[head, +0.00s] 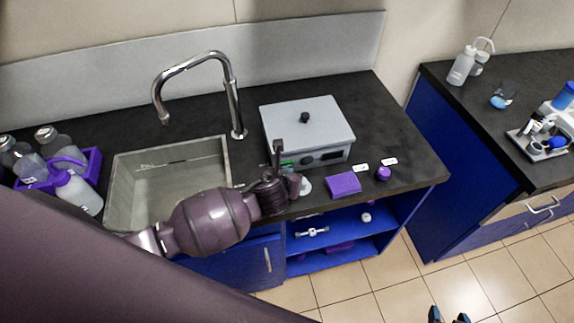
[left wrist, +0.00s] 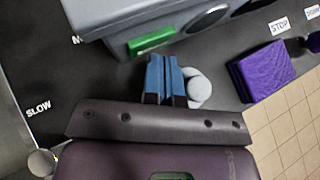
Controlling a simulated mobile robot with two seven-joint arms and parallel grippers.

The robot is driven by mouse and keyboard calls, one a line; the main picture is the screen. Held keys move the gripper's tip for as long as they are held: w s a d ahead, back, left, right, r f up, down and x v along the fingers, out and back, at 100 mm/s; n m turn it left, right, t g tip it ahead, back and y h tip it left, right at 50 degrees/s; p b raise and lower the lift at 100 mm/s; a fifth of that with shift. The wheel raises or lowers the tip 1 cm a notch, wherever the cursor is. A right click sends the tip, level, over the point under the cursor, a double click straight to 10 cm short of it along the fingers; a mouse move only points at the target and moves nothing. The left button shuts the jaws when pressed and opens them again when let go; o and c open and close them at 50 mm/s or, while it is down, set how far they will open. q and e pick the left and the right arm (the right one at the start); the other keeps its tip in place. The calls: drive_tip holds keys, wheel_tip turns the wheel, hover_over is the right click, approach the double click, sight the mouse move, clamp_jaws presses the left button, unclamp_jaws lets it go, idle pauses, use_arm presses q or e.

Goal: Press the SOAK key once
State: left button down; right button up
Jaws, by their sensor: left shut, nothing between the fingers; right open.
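No key label reading SOAK is legible. A white round key (head: 305,186) is on the counter in front of the grey box; it also shows in the left wrist view (left wrist: 199,90), just right of the fingers. A purple block (head: 343,184) stands to its right, with a STOP card (left wrist: 280,26) behind it in the left wrist view. A SLOW label (left wrist: 38,107) lies left of the fingers. My left gripper (left wrist: 165,62) is shut and empty, its tips below the box's green display (left wrist: 152,40). My right gripper (head: 449,318) is open, low over the floor.
The grey box (head: 310,120) stands behind my left gripper. A sink (head: 165,180) with a tall tap (head: 232,100) is to the left. A purple knob (head: 383,174) is near the counter's right end. A separate bench (head: 500,120) stands at right.

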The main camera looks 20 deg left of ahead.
use_arm(q)
drive_tip(key=shift+w+a, duration=0.1)
drive_tip(key=shift+w, duration=0.1)
idle(0.5)
drive_tip(key=shift+s, duration=0.1)
drive_tip(key=shift+s+d, duration=0.45)
drive_tip(key=shift+s, duration=0.15)
drive_tip(key=shift+s, duration=0.1)
drive_tip(key=shift+s+d, duration=0.75)
drive_tip(key=shift+s, duration=0.25)
drive_tip(key=shift+s+d, duration=0.7)
drive_tip(key=shift+s, duration=0.3)
